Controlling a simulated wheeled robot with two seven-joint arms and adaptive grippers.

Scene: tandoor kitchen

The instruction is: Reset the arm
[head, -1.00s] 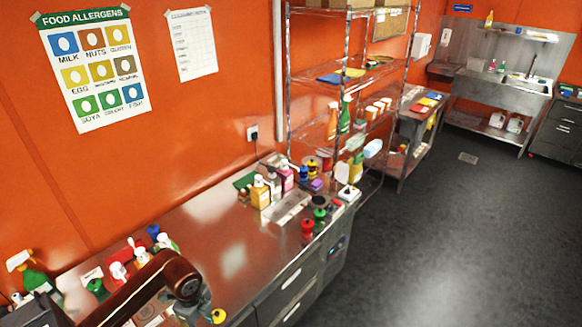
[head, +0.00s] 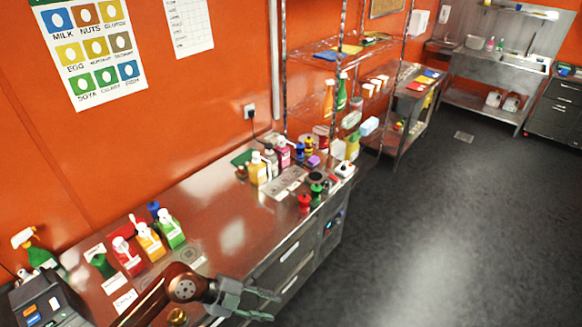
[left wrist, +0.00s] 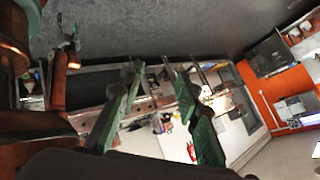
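My left gripper (head: 272,304) is near the bottom of the head view, at the front edge of the steel counter (head: 215,232). Its grey-green fingers point right and are spread, with nothing between them. The left wrist view also shows the two fingers apart and empty. My left arm (head: 183,285) comes in low over the counter. In the left wrist view, a copper-coloured arm with a small grey gripper (left wrist: 68,38) shows at the upper left. It looks like my right one, but its fingers are too small to read. It is not in the head view.
A red bottle (head: 127,256), an orange bottle (head: 150,243) and a green bottle (head: 170,231) stand behind my left arm. A spray bottle (head: 34,250) and a dark machine (head: 48,302) are at left. More bottles crowd the counter's far end. The floor (head: 430,230) at right is clear.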

